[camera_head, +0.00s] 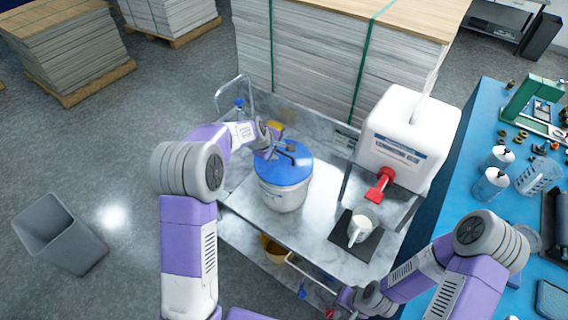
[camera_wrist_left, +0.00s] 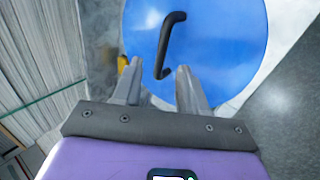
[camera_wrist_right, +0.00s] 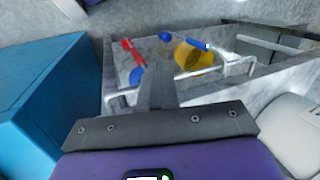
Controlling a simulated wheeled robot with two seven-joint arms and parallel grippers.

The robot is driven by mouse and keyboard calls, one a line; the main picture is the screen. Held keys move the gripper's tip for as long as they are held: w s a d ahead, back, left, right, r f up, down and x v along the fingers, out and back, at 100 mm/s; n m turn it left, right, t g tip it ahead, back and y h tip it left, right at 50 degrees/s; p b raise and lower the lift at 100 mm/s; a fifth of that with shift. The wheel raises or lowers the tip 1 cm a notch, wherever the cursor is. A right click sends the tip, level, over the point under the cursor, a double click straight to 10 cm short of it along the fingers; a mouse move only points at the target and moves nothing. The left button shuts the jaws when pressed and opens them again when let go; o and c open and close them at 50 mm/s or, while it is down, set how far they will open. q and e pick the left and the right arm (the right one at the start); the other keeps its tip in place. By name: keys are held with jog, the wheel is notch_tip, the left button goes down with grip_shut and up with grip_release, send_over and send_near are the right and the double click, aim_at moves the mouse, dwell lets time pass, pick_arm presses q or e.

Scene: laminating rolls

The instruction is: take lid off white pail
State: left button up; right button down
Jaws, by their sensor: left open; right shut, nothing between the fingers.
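The white pail (camera_head: 284,196) stands upright on the grey metal cart top, with its blue lid (camera_head: 292,172) on it. A black bar handle (camera_wrist_left: 166,45) runs across the lid in the left wrist view. My left gripper (camera_head: 277,148) is over the lid's far left part. In the left wrist view its two fingers (camera_wrist_left: 158,78) are open, with the near end of the handle between or just beyond their tips; contact cannot be told. My right gripper (camera_wrist_right: 155,72) is shut and empty, low by the cart's front right side.
A white jug with a red tap (camera_head: 408,140) stands on a raised stand at the cart's right, above a white cup (camera_head: 360,230) on a dark mat. A blue workbench (camera_head: 440,190) is at right, stacked sheets (camera_head: 318,62) behind.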

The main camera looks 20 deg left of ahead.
aim_at(284, 158)
pick_arm(q)
jog(key=shift+b+x, duration=0.3)
jog(key=shift+x, duration=0.85)
grip_shut()
